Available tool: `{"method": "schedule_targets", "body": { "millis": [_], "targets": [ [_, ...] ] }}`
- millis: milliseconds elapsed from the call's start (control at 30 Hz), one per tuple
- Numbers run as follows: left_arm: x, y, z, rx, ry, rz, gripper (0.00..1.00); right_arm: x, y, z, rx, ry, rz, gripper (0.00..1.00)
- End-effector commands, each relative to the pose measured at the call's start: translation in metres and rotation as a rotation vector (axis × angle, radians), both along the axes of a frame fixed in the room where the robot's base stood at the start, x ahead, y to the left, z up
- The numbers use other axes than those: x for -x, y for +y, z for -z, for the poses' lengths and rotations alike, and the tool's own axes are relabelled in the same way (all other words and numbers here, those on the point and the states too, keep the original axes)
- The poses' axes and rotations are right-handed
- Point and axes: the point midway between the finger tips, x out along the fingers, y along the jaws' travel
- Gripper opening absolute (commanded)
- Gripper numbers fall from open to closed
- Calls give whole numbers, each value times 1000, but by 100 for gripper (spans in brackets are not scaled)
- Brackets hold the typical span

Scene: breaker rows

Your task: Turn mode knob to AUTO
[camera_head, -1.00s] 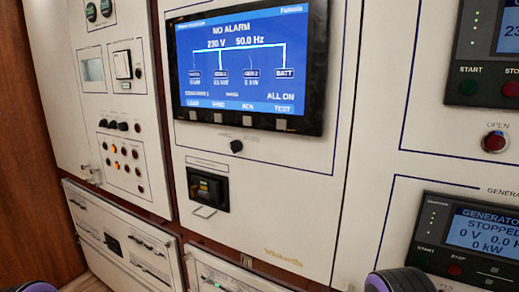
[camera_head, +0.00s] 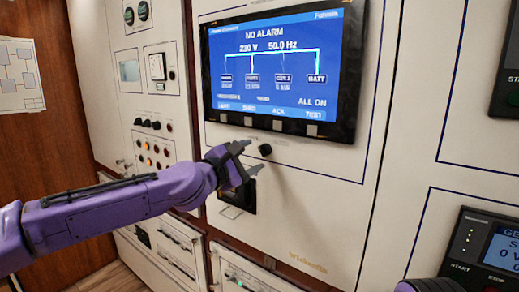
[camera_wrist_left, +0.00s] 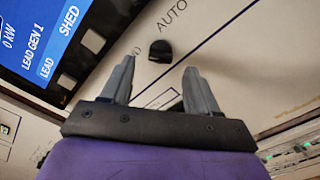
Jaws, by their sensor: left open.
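The mode knob is a small round black knob (camera_head: 265,150) on the pale panel below the big screen. In the left wrist view the knob (camera_wrist_left: 161,52) lies just beyond and between my fingertips, with the AUTO label (camera_wrist_left: 171,14) above it. Another label at its left is partly hidden by a finger. Which way the knob points is hard to tell. My left gripper (camera_head: 250,157) is open, close to the knob at its left; in the left wrist view its two grey fingers (camera_wrist_left: 160,64) are spread apart and empty.
The screen (camera_head: 280,70) reading NO ALARM is above the knob. A black socket-like unit (camera_head: 243,197) sits below, partly behind my left gripper. A panel of coloured lamps (camera_head: 150,150) is at the left, and a generator controller (camera_head: 490,245) at the lower right.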

Motion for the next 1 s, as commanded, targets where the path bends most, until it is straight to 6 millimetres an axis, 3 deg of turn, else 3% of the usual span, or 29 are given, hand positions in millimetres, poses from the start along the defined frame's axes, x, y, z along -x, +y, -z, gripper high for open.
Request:
{"method": "schedule_targets", "body": {
  "millis": [33,233,567,733,1000],
  "targets": [
    [-9,-7,-4,0,2,0,60,0,0,-9,0,0,0,43],
    [-34,-25,-2,-2,1,0,60,0,0,-19,0,0,0,43],
    [-38,-29,1,-3,0,1,60,0,0,-19,0,0,0,43],
    [-38,-28,1,-3,1,0,5,0,0,-19,0,0,0,43],
    [-38,-28,1,-16,-9,0,5,0,0,-18,0,0,0,43]
  ]
}}
